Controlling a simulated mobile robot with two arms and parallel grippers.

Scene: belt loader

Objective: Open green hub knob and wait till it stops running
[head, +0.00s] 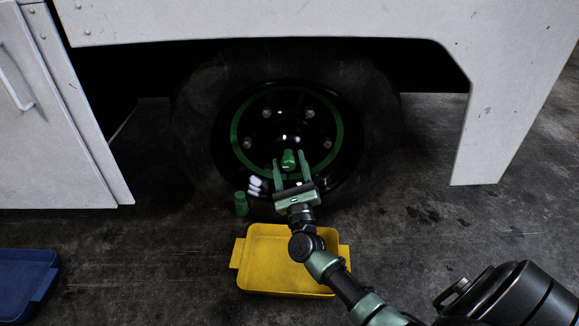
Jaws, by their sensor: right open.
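The green hub knob (288,160) sits low on the black wheel hub, near the middle of the wheel (240,115). My right gripper (290,163) is open, with its two green fingers pointing at the hub. In the picture the knob shows between the fingertips; I cannot tell whether they touch it. A second green piece (241,204) stands on the floor left of my right gripper. My left gripper is not in view.
A yellow tray (242,276) lies on the floor below the wheel, partly behind my right arm. A blue tray (28,268) is at the far left. White body panels (250,20) frame the wheel well above and on both sides.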

